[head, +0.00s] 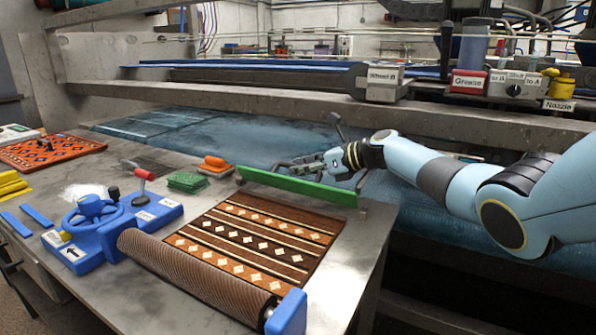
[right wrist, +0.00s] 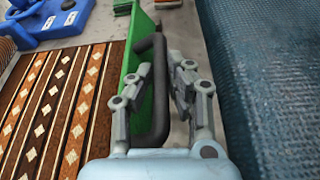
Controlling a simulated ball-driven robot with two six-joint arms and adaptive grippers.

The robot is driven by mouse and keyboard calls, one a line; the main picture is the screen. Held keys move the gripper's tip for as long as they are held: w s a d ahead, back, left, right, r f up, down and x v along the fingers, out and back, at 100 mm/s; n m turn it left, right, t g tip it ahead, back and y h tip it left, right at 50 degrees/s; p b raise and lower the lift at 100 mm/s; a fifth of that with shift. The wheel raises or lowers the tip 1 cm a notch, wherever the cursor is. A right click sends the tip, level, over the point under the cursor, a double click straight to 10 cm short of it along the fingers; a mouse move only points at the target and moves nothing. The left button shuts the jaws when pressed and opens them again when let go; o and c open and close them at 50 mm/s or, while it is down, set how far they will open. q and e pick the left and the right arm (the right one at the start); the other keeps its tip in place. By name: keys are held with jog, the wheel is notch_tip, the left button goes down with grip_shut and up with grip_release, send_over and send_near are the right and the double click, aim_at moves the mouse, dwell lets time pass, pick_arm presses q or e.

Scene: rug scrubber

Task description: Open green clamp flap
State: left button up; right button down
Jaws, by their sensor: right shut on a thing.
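The green clamp flap (head: 300,187) is a long bar at the far end of the brown patterned rug (head: 255,240) on the metal table. It also shows in the right wrist view (right wrist: 136,45), standing beside the rug's edge with a black handle (right wrist: 158,105) on its side. My right gripper (head: 300,164) is at the flap's far side, its fingers (right wrist: 168,75) shut around the black handle. The exact finger contact is partly hidden. My left gripper is not in view.
A blue crank unit with a handwheel (head: 90,212) and a ribbed roller (head: 195,270) stand at the rug's left and near side. Green (head: 187,182) and orange (head: 215,163) brushes lie left of the flap. A blue wet bed (head: 250,135) lies beyond the table.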

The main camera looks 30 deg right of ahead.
jog(key=shift+w+d+f+m+y+b, duration=0.15)
jog(key=shift+w+d+m+y+b, duration=0.05)
jog(key=shift+d+m+y+b, duration=0.2)
jog(key=shift+w+d+f+m+y+b, duration=0.2)
jog(key=shift+d+m+b, duration=0.1)
jog(key=shift+m+b, duration=0.2)
jog(key=c, duration=1.3)
grip_release()
jog(key=shift+r, duration=0.15)
notch_tip(320, 180, up, 10)
jog(key=shift+f, duration=0.1)
